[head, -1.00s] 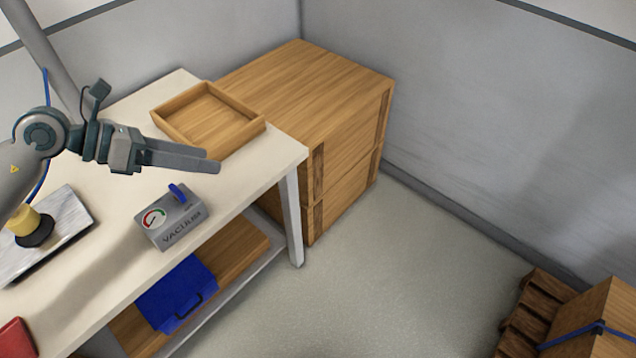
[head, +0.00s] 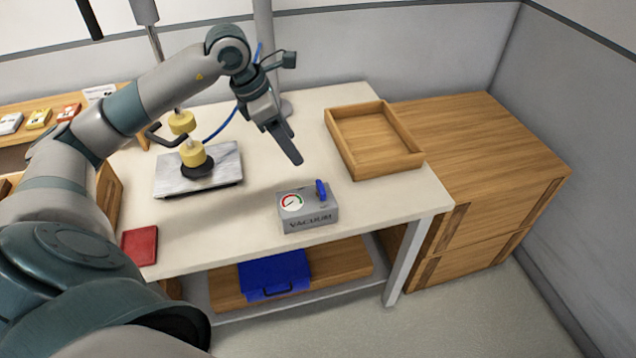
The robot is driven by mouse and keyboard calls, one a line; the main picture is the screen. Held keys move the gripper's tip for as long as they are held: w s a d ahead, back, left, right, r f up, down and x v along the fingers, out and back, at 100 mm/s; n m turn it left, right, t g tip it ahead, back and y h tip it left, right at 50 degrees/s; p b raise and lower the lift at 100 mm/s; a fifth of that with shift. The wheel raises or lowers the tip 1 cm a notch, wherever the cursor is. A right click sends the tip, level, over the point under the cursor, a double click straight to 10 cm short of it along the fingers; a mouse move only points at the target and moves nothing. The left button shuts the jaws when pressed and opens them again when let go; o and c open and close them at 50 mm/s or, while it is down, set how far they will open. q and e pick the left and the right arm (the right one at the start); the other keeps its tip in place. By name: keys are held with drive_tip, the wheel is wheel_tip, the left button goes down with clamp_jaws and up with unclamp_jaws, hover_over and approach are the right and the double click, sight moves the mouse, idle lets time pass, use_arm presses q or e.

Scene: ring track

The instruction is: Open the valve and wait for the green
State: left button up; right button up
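The grey vacuum box (head: 308,215) stands on the white table, marked VACUUM on its front. On its top a round gauge (head: 291,202) shows red and green bands; the needle is too small to read surely. The blue valve lever (head: 321,190) stands up at the box's right side. My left gripper (head: 292,158) is above the table behind the box, pointing down to the right, apart from the lever and holding nothing visible. Its fingers overlap in this view, so their gap is hidden. My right gripper is not in view.
A wooden tray (head: 358,165) lies right of my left gripper. A marble slab (head: 172,182) with a yellow-topped black suction cup (head: 193,158) is at left. A red object (head: 140,246) lies at the front left edge. A blue case (head: 275,274) sits on the lower shelf.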

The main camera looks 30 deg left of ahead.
sight(320, 186)
use_arm(q)
drive_tip(key=p+x, duration=0.5)
drive_tip(key=x, duration=1)
drive_tip(key=shift+f+p, duration=0.15)
drive_tip(key=shift+p, duration=0.15)
drive_tip(key=shift+x, duration=0.8)
drive_tip(key=shift+s, duration=0.1)
drive_tip(key=c, duration=1)
